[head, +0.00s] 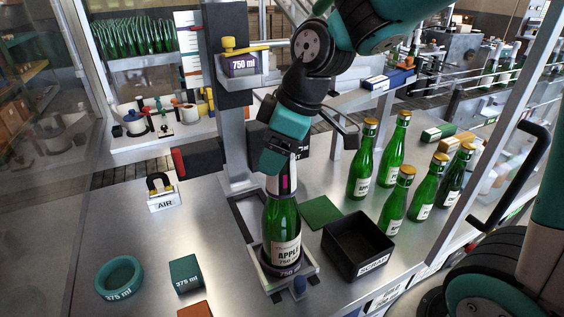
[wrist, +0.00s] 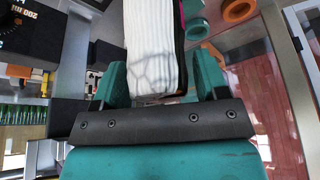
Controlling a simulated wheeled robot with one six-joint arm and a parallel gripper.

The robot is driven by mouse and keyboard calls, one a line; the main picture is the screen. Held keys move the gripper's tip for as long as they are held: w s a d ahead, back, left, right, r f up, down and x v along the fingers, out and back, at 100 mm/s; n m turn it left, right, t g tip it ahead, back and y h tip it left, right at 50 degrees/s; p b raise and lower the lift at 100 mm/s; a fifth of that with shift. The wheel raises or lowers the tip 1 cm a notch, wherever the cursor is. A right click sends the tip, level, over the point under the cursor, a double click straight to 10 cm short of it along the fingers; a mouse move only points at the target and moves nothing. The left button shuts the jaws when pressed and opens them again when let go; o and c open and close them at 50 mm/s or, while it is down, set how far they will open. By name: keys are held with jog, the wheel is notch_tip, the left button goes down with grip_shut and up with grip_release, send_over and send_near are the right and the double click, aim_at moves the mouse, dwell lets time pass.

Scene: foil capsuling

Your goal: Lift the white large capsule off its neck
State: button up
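The white large capsule (head: 274,184), with a dark and pink stripe on one side, sits over the neck of a green bottle (head: 282,228) labelled APPLE. The bottle stands upright in a 750 ml ring (head: 268,271) on a fixture. My gripper (head: 282,157) comes down from above over the capsule's top and hides it in the head view.
A black SCRAP bin (head: 357,247) and a green pad (head: 321,212) are right of the bottle. Several gold-topped bottles (head: 391,160) stand further right. A teal 375 ml ring (head: 119,278), a teal block (head: 186,274) and an AIR sign (head: 163,201) are left. A metal post (head: 230,130) rises behind.

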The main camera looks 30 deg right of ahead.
jog(key=c, duration=0.4)
jog(key=shift+r, duration=0.1)
notch_tip(320, 180, up, 19)
jog(key=shift+f+b, duration=2.1)
